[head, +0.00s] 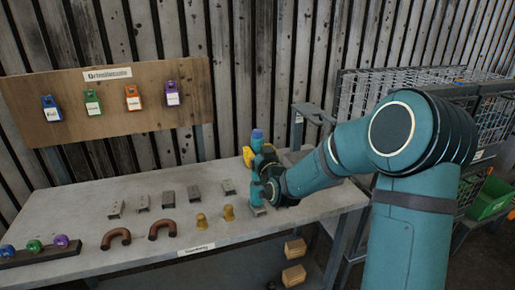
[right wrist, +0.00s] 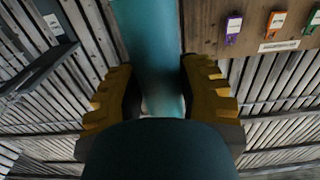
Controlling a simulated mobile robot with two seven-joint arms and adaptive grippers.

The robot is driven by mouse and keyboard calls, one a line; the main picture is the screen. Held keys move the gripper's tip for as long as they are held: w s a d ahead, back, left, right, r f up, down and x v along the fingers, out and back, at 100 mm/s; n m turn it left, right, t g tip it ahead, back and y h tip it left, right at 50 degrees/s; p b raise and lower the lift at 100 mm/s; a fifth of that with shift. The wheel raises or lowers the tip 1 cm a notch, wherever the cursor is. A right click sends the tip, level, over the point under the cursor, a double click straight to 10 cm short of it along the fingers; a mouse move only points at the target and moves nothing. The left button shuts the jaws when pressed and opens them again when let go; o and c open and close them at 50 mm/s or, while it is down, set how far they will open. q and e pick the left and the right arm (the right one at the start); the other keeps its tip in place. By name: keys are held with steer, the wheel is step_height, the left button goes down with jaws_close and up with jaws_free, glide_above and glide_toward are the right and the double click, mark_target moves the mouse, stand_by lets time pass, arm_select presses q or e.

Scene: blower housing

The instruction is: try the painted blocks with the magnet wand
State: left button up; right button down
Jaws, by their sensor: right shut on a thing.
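My right gripper (head: 262,163) is shut on an upright teal-blue wand. The wand's top (head: 257,134) rises above the yellow finger pads, and its lower end (head: 256,194) reaches down close to a small block (head: 257,210) near the bench's right end. I cannot tell if they touch. In the right wrist view the wand's teal shaft (right wrist: 148,45) stands between the yellow fingers (right wrist: 165,100). Several small dull grey blocks lie in a row on the bench, from the leftmost block (head: 116,209) to the rightmost (head: 228,187). My left gripper is out of view.
The grey bench (head: 75,207) also holds two brown horseshoe shapes (head: 116,238), two brass pieces (head: 201,220) and a rack of coloured balls (head: 34,247). A wooden board (head: 150,110) with coloured tags stands behind. Wire cages and a green bin (head: 490,198) are at right.

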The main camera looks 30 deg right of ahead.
mark_target(259, 132)
steer(key=shift+f+b, duration=0.5)
steer(key=shift+b, duration=0.05)
stand_by(0.8)
stand_by(0.4)
steer(key=shift+r+p, duration=1.6)
steer(key=shift+r, duration=2.2)
steer(key=shift+r+p, duration=1.7)
steer(key=shift+r, duration=2.05)
steer(key=shift+s+f, duration=0.1)
